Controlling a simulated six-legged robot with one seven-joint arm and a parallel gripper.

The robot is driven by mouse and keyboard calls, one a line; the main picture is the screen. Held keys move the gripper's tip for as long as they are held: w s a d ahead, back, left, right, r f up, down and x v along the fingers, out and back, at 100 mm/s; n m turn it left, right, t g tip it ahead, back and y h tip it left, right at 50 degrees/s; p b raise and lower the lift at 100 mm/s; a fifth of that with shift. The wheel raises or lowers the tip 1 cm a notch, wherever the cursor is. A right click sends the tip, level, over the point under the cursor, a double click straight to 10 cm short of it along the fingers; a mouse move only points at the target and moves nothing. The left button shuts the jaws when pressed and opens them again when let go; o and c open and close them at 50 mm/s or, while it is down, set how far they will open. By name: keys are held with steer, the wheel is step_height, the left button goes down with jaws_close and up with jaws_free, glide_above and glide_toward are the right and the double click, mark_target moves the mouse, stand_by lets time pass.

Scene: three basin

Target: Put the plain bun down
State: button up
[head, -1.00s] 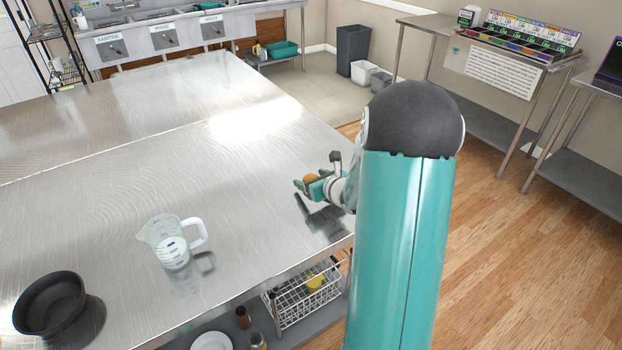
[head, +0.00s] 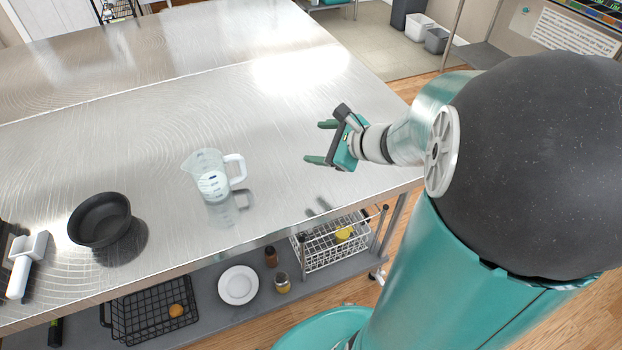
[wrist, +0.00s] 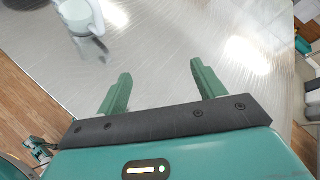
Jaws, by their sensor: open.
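My gripper (head: 316,143) is open and empty above the steel table (head: 270,130), near its right end. In the wrist view its two green fingers (wrist: 160,70) stand apart with only bare tabletop between them. A small round orange-brown thing, bun-like (head: 176,310), lies in a black wire basket (head: 130,318) on the shelf under the table, well below and left of my gripper. I cannot tell whether it is the plain bun. No bun shows on the tabletop.
A measuring jug (head: 208,178) stands on the table left of my gripper, with a black bowl (head: 98,222) farther left. The lower shelf holds a white plate (head: 238,285), jars and a white wire rack (head: 330,248). The tabletop's far part is clear.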

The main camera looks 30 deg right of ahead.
steer(key=s+a+r+n+g+h, duration=0.1)
steer(key=s+a+r+n+g, duration=0.1)
steer(key=s+a+n, duration=0.4)
steer(key=s+a+r+n+g+h, duration=0.1)
steer(key=s+a+r+n+g, duration=0.2)
steer(key=s+a+n, duration=0.4)
steer(key=a+n+g, duration=0.1)
steer(key=n, duration=0.6)
steer(key=shift+s, duration=0.15)
steer(key=s+r+n+h, duration=0.1)
steer(key=n, duration=0.1)
steer(key=s+d+r+n+h, duration=0.1)
steer(key=n, duration=0.1)
steer(key=shift+s+d+r+n+h, duration=0.1)
steer(key=shift+s+r+n+h, duration=0.1)
steer(key=shift+s+n+h, duration=0.15)
steer(key=shift+c, duration=0.7)
steer(key=shift+d+r+n, duration=0.1)
steer(key=shift+n, duration=0.15)
steer(key=c, duration=0.6)
